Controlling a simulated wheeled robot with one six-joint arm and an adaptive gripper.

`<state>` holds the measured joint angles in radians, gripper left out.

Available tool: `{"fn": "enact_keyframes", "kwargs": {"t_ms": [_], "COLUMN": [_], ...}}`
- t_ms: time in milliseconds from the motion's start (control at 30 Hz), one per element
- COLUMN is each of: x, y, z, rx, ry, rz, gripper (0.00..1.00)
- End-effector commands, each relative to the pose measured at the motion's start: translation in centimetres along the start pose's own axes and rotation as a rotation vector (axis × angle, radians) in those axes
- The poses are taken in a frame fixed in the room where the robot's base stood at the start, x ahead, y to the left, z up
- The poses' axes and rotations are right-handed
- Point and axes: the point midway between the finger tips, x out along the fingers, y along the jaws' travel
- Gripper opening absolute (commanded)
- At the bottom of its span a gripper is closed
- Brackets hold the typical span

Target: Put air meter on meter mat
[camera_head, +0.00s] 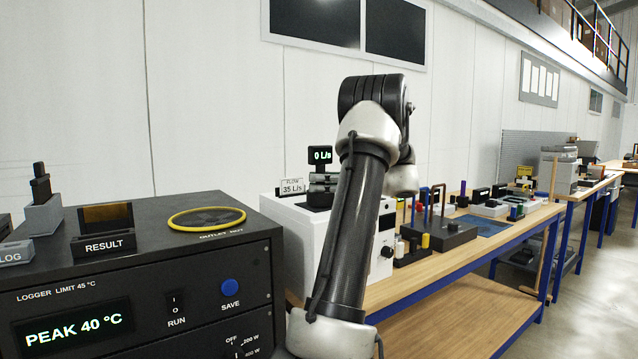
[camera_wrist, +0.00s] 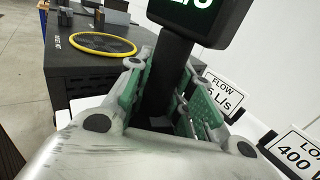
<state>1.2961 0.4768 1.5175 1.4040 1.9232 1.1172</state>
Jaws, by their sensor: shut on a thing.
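The air meter is a black device with a green-lit display reading 0 L/s (camera_head: 320,155). It stands upright over the white box at centre, left of my arm. In the wrist view its display is cropped at the top and its dark stem (camera_wrist: 168,72) runs down between my fingers. My gripper (camera_wrist: 163,92) is shut on that stem with green pads on both sides. In the head view my gripper is mostly hidden by my arm. Whether the meter's foot touches a surface cannot be told. I cannot identify a meter mat by any readable label.
A black logger (camera_head: 140,285) stands at left, with a yellow ring (camera_head: 207,218) on top, also seen in the wrist view (camera_wrist: 103,45). A FLOW 35 L/s card (camera_head: 293,186) stands on the white box (camera_head: 300,240). The bench at right holds several items and a blue mat (camera_head: 484,225).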

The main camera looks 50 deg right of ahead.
Motion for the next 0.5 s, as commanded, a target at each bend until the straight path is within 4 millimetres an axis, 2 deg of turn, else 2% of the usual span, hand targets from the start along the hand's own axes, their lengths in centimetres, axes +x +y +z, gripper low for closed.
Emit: {"fn": "enact_keyframes", "kwargs": {"t_ms": [200,233,333,367,500], "x": [0.01,0.01,0.01,0.01,0.00], "y": [0.00,0.00,0.00,0.00,0.00], "z": [-0.40,-0.42,-0.40,-0.41,-0.41], "rx": [0.000,0.000,0.000,0.000,0.000], "ry": [-0.001,-0.001,0.000,0.000,0.000], "rz": [0.000,0.000,0.000,0.000,0.000], "gripper": [0.00,0.24,0.42,0.47,0.47]}}
